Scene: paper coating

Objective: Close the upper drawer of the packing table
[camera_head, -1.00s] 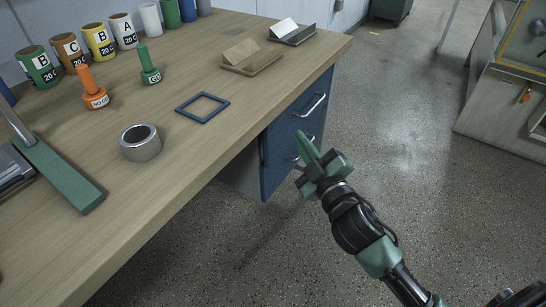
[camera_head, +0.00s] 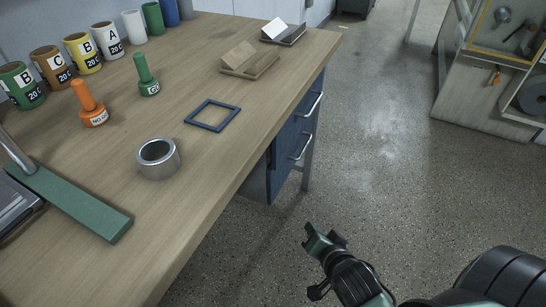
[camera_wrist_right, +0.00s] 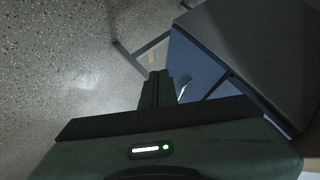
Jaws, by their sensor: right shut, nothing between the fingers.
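The packing table (camera_head: 215,165) fills the left of the head view. Under its right edge is a blue drawer unit with two silver bar handles. The upper drawer (camera_head: 297,114) looks about flush with the lower drawer (camera_head: 285,163); a small gap cannot be ruled out. My right gripper (camera_head: 318,240) is shut and empty, over the floor in front of the unit and apart from it. In the right wrist view, its fingers (camera_wrist_right: 155,90) point toward a blue front (camera_wrist_right: 193,66) and a handle beside them. My left gripper is not in view.
The floor (camera_head: 375,155) right of the table is clear. A workbench (camera_head: 478,90) stands at upper right.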

